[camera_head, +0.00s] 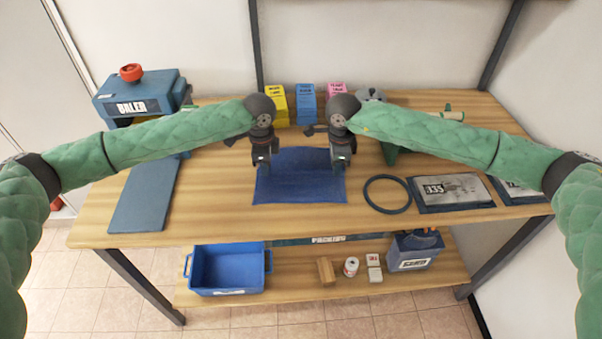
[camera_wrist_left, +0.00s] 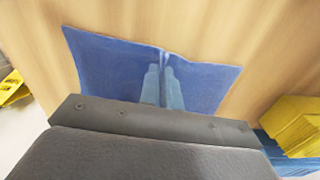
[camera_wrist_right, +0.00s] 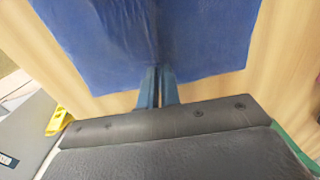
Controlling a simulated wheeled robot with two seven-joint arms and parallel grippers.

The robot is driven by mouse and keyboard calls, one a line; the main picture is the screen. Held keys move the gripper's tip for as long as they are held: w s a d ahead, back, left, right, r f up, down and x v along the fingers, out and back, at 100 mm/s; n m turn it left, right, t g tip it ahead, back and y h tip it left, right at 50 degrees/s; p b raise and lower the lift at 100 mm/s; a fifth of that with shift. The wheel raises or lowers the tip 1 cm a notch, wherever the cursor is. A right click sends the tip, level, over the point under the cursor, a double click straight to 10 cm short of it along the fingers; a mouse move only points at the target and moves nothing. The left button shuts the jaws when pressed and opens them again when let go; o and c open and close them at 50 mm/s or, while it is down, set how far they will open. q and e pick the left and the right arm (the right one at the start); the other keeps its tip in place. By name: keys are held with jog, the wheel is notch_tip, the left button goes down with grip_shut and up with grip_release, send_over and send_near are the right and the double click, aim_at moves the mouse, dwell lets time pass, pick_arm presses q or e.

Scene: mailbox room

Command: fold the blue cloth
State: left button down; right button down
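The blue cloth (camera_head: 300,186) lies on the table top, a dark blue sheet with its middle between my two grippers. My left gripper (camera_head: 263,168) is at the cloth's left edge. In the left wrist view its fingers (camera_wrist_left: 162,70) are close together, with a raised crease in the cloth (camera_wrist_left: 110,62) running to the tips; it looks pinched. My right gripper (camera_head: 341,164) is at the right edge. In the right wrist view its fingers (camera_wrist_right: 157,75) are close together at the cloth's edge (camera_wrist_right: 210,40), with wrinkles running to them. The pinched parts are mostly hidden.
A black ring (camera_head: 387,208) and a labelled pack (camera_head: 452,190) lie to the right. A blue-grey board (camera_head: 146,196) lies to the left. Yellow, blue and pink boxes (camera_head: 306,104) stand behind. A blue bin (camera_head: 228,270) sits on the lower shelf. Bare wood lies in front of the cloth.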

jog(key=shift+r, duration=0.1)
